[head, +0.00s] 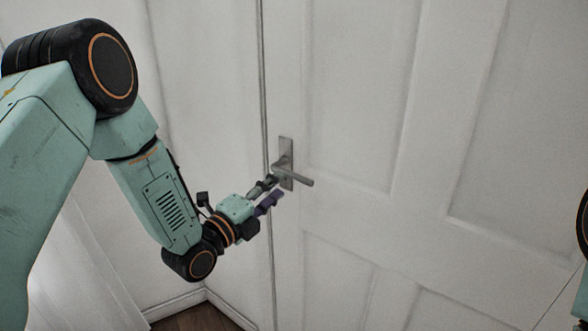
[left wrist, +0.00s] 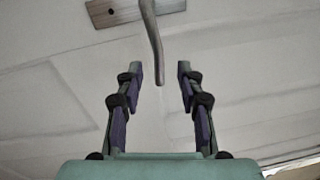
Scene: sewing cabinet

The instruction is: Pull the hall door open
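The white panelled hall door (head: 345,130) fills the middle and right of the head view and looks shut in its frame. Its grey lever handle (head: 298,179) sticks out to the right from a metal plate near the door's left edge. My left gripper (head: 279,187) is at the handle, just left of and below the lever. In the left wrist view my left gripper (left wrist: 158,72) is open, and the end of the lever handle (left wrist: 154,45) lies between its fingertips, with a gap on both sides. My right gripper is not in view.
A white wall (head: 210,90) and the door frame stand left of the door. A white baseboard (head: 175,305) and a small patch of dark wood floor (head: 195,319) show at the bottom. A pale curtain-like cloth (head: 85,275) hangs at the lower left.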

